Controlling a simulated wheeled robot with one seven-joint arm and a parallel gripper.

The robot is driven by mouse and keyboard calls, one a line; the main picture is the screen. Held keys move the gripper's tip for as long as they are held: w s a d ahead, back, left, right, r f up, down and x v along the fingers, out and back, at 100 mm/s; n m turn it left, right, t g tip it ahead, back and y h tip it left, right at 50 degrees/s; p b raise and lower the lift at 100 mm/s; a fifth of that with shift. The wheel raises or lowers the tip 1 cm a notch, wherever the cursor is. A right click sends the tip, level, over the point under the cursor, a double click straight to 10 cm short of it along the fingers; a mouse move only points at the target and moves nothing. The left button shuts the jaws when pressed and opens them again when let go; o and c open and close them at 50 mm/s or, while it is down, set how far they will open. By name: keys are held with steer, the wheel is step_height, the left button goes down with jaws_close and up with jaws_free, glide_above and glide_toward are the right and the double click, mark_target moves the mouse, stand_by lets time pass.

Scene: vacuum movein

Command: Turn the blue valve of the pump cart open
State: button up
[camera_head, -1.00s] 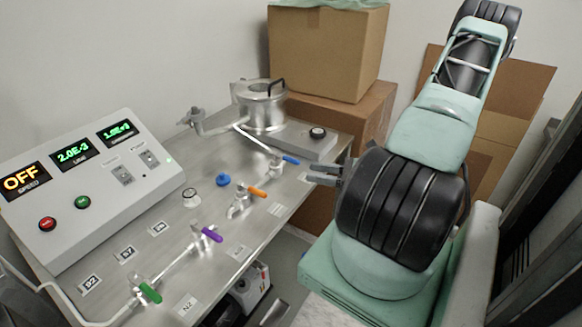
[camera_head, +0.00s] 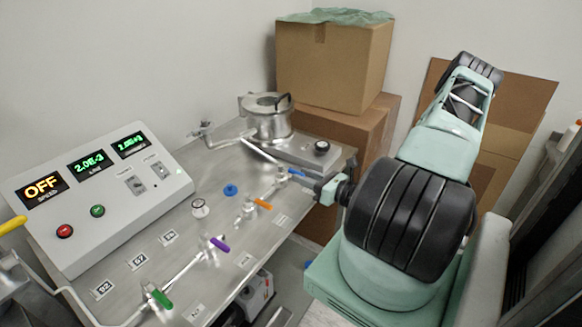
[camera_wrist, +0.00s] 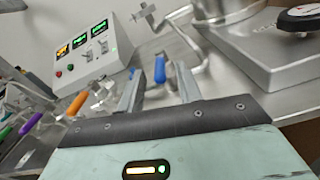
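The blue valve handle (camera_head: 296,172) is a small lever on the pipe at the far right of the cart (camera_head: 224,270). It points right, towards my gripper. In the wrist view the blue handle (camera_wrist: 159,72) shows between my two fingers, towards their tips. My gripper (camera_wrist: 158,88) is open, with a gap on each side of the handle. I cannot tell whether either finger touches it.
Orange (camera_head: 263,204), purple (camera_head: 219,244) and green (camera_head: 161,299) handles line the cart. A blue knob (camera_head: 231,190) sits behind them. A metal chamber (camera_head: 268,122) stands beyond the blue valve. The control box (camera_head: 105,195) is left; cardboard boxes (camera_head: 335,65) are behind.

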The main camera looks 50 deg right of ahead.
mark_target(290, 171)
steer(key=shift+w+a+p, duration=0.2)
steer(key=shift+w+p, duration=0.35)
steer(key=shift+w, duration=2)
jaws_close()
